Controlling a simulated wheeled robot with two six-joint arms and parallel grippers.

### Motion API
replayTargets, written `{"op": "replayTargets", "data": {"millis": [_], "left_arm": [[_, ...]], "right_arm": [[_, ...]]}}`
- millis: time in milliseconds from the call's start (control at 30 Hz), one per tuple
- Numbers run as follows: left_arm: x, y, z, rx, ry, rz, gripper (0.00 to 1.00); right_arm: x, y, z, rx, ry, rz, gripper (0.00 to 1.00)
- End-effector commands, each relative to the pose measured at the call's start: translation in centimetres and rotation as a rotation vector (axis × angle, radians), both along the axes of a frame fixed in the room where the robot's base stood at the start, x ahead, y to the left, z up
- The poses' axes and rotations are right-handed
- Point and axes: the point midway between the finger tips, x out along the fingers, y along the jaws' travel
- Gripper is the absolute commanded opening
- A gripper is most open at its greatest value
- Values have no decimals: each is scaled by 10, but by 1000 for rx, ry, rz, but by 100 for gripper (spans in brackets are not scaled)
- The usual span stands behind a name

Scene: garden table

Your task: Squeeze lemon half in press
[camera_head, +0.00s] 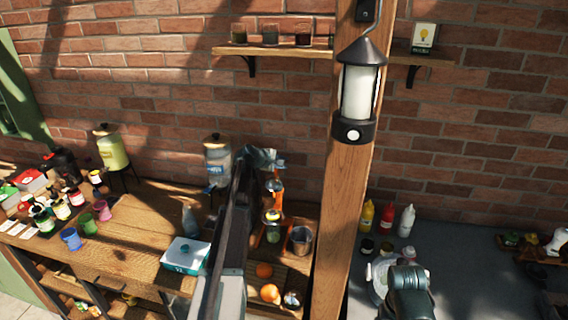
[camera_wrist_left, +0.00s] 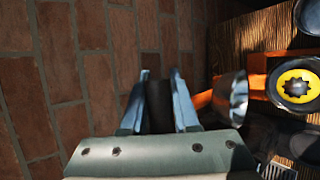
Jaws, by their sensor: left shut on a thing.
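The orange press (camera_head: 257,236) stands on the table in the middle of the head view; its orange arm (camera_wrist_left: 203,100) and a shiny metal dome (camera_wrist_left: 234,97) show in the left wrist view. A yellow ring with a dark star-shaped centre (camera_wrist_left: 298,87) sits beside the dome; I cannot tell whether it is the lemon half. My left gripper (camera_head: 264,158) is at the top of the press. Its fingers (camera_wrist_left: 157,92) are shut on a dark handle (camera_wrist_left: 156,115), apparently the press lever. My right gripper's fingers are not visible.
Bottles (camera_head: 387,216) stand on the grey counter.

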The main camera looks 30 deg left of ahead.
Motion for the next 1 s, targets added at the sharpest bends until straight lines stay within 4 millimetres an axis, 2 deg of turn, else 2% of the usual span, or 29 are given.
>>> {"op": "replayTargets", "data": {"millis": [33, 500, 533, 700, 1000], "left_arm": [[-2, 9, -4, 14, 10, 7, 0], [-2, 9, -4, 14, 10, 6, 0], [-2, 9, -4, 14, 10, 6, 31], [-2, 9, -4, 14, 9, 7, 58], [-2, 9, -3, 15, 7, 8, 58]], "right_arm": [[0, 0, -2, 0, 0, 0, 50], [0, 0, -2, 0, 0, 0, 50], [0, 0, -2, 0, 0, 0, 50], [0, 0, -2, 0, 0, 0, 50], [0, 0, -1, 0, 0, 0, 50]]}}
